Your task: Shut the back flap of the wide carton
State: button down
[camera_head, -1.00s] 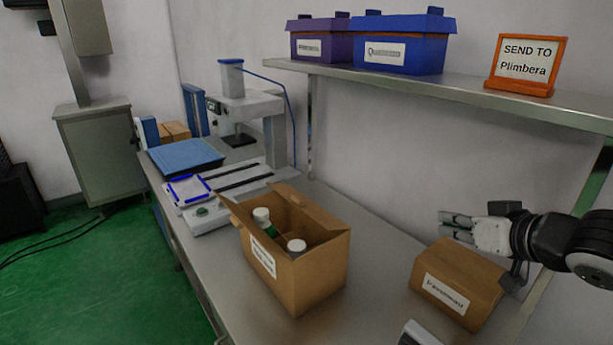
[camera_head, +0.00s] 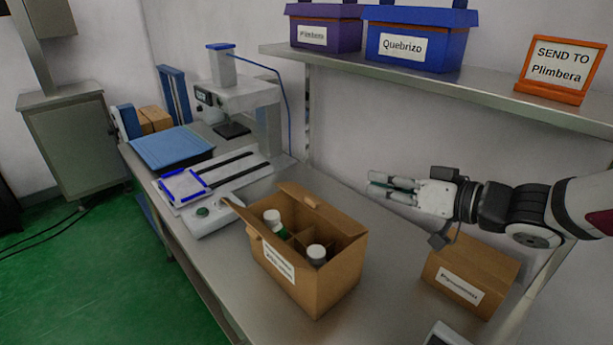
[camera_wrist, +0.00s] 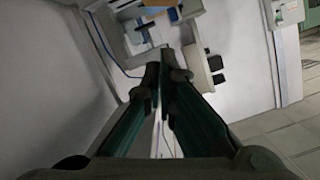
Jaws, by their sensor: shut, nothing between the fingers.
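The wide carton (camera_head: 325,292) is an open brown box on the bench, with a white label on its front. Its back flap (camera_head: 330,214) stands up along the rear edge, tilted outward. A side flap (camera_head: 238,213) sticks out at the left. White-capped bottles (camera_head: 272,216) and cardboard dividers show inside. My gripper (camera_head: 374,184) is shut and empty, pointing left, above and behind the carton's right rear corner, apart from the flap. In the wrist view the closed fingers (camera_wrist: 162,65) show, but the carton is not seen.
A closed brown carton (camera_head: 470,272) stands right of the open one, below my wrist. A sealing machine (camera_head: 238,95) and blue tray (camera_head: 172,150) are at the left. A shelf (camera_head: 440,83) with purple and blue bins runs above the bench along the wall.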

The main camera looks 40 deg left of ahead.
jog(key=a, duration=0.2)
send_over(324, 208)
jog(key=w+d, duration=0.1)
jog(key=shift+w+f, duration=0.15)
jog(key=shift+f, duration=0.55)
jog(key=f, duration=0.1)
jog(key=s+f, duration=0.1)
jog(key=shift+a+f, duration=0.35)
jog(key=shift+a, duration=0.05)
jog(key=shift+s+f, duration=0.2)
jog(key=shift+f, duration=0.45)
